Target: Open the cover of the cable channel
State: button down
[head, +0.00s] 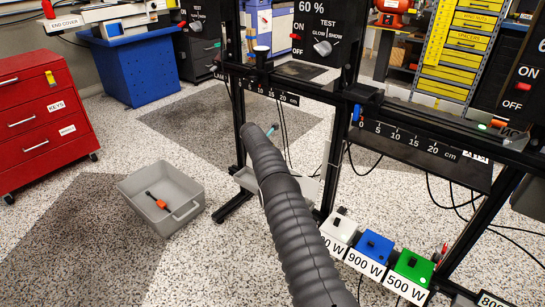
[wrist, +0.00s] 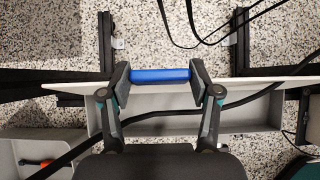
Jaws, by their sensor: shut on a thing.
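My gripper (wrist: 158,76) is shut on a blue handle (wrist: 160,74), with one finger pad at each end. The handle sits against the light grey cover (wrist: 250,85), which shows in the wrist view as a narrow strip, almost edge-on. Below the cover, the grey cable channel (wrist: 225,118) lies open to view, with a black cable running along it. In the head view part of the channel (head: 246,181) shows left of my arm, and my arm hides the gripper and handle.
A grey bin (head: 135,187) with an orange-handled tool (head: 158,202) stands on the floor to the left. Black stand posts (head: 338,145) rise beside my arm. White, blue (head: 373,247) and green blocks sit at lower right. Loose black cables hang behind the channel.

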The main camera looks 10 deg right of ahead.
jog(key=shift+w+d+r, duration=0.1)
jog(key=shift+w+r, duration=0.1)
jog(key=shift+r, duration=0.2)
jog(key=shift+c, duration=1.2)
grip_release()
jog(key=shift+d, duration=0.1)
jog(key=shift+s+f, duration=0.1)
jog(key=shift+f, duration=0.05)
jog(key=shift+a, duration=0.25)
jog(key=v, duration=1.2)
jog(key=shift+d, duration=0.15)
